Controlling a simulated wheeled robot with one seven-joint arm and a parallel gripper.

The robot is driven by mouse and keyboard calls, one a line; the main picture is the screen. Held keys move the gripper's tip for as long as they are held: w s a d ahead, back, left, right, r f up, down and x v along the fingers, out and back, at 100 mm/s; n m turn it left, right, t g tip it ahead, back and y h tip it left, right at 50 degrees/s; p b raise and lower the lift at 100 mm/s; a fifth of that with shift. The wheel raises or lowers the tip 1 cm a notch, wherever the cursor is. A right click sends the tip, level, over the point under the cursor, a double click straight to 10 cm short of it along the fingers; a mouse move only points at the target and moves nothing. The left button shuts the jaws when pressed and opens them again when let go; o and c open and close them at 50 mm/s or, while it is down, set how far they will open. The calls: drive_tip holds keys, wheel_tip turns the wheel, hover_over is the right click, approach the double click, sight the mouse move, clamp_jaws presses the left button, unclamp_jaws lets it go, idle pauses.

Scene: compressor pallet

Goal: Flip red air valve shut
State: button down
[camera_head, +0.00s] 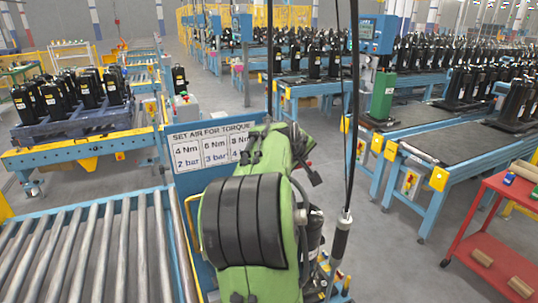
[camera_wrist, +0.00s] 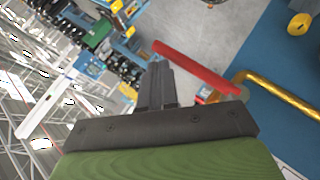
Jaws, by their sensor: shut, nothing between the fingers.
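The red valve handle (camera_wrist: 195,66) is a long red bar in the wrist view. It runs from just above my fingertips down to the right, towards a brass-yellow pipe (camera_wrist: 280,95). My gripper (camera_wrist: 157,66) has its dark fingers together with nothing between them. The fingers are just left of the bar and below its free end; I cannot tell if they touch it. In the head view my gripper (camera_head: 316,178) points right beside my green arm, which hides most of the valve area.
A blue panel with a "SET AIR FOR TORQUE" sign (camera_head: 212,145) stands behind my arm. A roller conveyor (camera_head: 95,250) is at the left. A red cart (camera_head: 500,225) stands at the right. A hanging tool (camera_head: 341,240) on a cable is just right of my arm.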

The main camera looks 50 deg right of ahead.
drive_tip(key=r+p, duration=0.3)
drive_tip(key=w+r+p, duration=0.1)
drive_tip(key=r, duration=0.1)
drive_tip(key=shift+d, duration=0.15)
drive_tip(key=s+a+r, duration=0.2)
drive_tip(key=s+r, duration=0.3)
drive_tip(key=r, duration=0.2)
drive_tip(key=shift+a+b, duration=0.3)
drive_tip(key=shift+b, duration=0.15)
